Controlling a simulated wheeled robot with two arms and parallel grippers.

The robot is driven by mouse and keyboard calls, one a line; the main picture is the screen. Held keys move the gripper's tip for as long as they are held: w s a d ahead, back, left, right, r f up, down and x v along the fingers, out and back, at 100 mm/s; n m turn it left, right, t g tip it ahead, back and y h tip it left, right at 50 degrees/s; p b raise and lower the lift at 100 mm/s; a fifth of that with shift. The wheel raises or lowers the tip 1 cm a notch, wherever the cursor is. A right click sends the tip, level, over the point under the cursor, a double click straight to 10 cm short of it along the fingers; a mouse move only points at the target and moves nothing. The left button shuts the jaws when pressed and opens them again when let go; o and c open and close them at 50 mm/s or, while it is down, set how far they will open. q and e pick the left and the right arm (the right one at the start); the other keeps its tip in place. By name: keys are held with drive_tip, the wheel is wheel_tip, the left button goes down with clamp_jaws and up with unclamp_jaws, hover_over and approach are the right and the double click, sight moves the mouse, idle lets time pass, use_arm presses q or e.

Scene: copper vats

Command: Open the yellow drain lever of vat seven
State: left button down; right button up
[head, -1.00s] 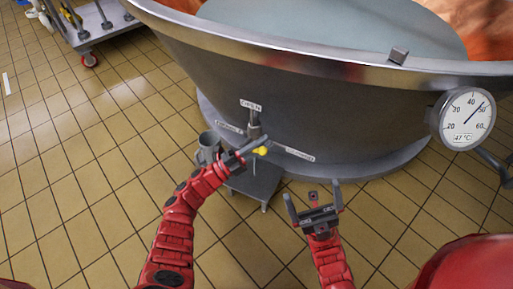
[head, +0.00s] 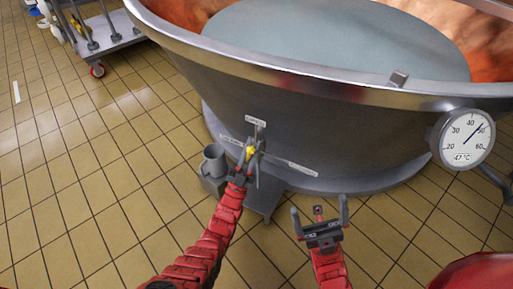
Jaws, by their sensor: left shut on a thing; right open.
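The yellow drain lever (head: 251,151) is on the outlet low on the front of the steel vat (head: 340,125). Only its yellow end shows clearly, just below the upper label plate (head: 255,121). My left gripper (head: 249,160) is shut on the lever and hides most of it and the outlet. Further plates sit to the left (head: 231,145) and right (head: 303,169) of the outlet; their lettering is too small to read now. My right gripper (head: 320,213) is open and empty, in front of the vat and apart from it. No vat number is readable.
A grey pot (head: 215,161) stands left of the outlet, beside a low grey stand (head: 262,199). A round dial (head: 465,137) hangs on the vat's right side. A wheeled cart (head: 100,40) is at the upper left. The tiled floor on the left is clear.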

use_arm(q)
drive_tip(key=shift+w+a+n+t+y+p, duration=0.15)
drive_tip(key=shift+n+t+y, duration=0.3)
drive_tip(key=shift+n+y, duration=0.6)
drive_tip(key=shift+w+a+n+t+y+p, duration=0.1)
drive_tip(key=shift+a+n+t+y, duration=0.3)
drive_tip(key=shift+n+y, duration=0.65)
drive_tip(key=shift+w+a+n+t+y+p, duration=0.1)
drive_tip(key=shift+n+t+y, duration=0.45)
drive_tip(key=shift+n+y, duration=0.45)
drive_tip(key=shift+n, duration=0.3)
drive_tip(key=c, duration=0.8)
unclamp_jaws()
drive_tip(key=shift+f, duration=0.1)
drive_tip(key=shift+b+v, duration=0.55)
drive_tip(key=shift+v, duration=5.4)
